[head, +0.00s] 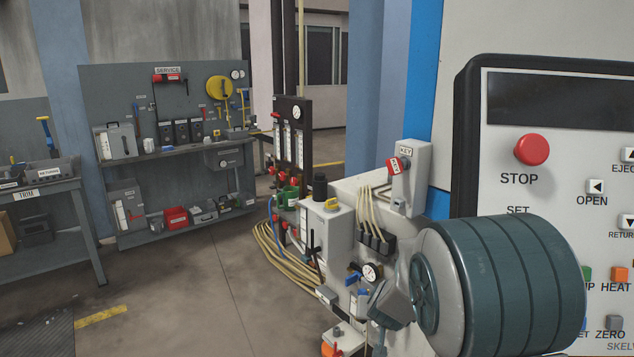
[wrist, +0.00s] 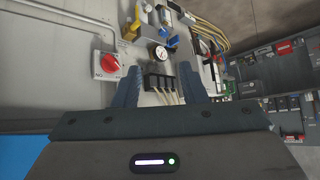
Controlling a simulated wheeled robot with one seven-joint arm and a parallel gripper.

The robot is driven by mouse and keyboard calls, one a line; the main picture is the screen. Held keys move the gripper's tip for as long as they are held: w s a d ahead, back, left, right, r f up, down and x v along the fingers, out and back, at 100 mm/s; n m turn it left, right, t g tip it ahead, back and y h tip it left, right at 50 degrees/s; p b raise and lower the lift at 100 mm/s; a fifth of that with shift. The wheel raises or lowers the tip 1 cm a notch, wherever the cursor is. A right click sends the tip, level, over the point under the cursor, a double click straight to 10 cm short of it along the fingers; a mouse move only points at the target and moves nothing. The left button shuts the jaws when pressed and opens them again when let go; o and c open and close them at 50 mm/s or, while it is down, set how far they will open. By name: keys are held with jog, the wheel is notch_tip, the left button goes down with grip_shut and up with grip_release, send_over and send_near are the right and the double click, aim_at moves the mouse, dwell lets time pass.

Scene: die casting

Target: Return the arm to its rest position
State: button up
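My gripper (wrist: 159,70) shows in the wrist view with its two dark fingers apart and nothing between them. How far the fingertips are from these parts is hard to tell.
The key box (head: 408,175) and hoses (head: 280,262) are near the middle. A service bench (head: 180,150) stands at back left; the floor (head: 170,285) before it is clear.

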jog(key=s+a+r+n+g+y+p, duration=0.1)
jog(key=s+a+r+g+y+p, duration=0.2)
jog(key=s+r, duration=0.85)
jog(key=s+d+r+g+h+p, duration=0.1)
jog(key=s+r+p, duration=0.1)
jog(key=s, duration=0.6)
jog(key=s+d+r+g+h+p, duration=0.1)
jog(key=s+d+r+p, duration=0.1)
jog(key=s, duration=0.7)
jog(key=shift+s+d+r+n+g, duration=0.15)
jog(key=shift+d+r+n+g, duration=0.15)
jog(key=shift+g, duration=0.1)
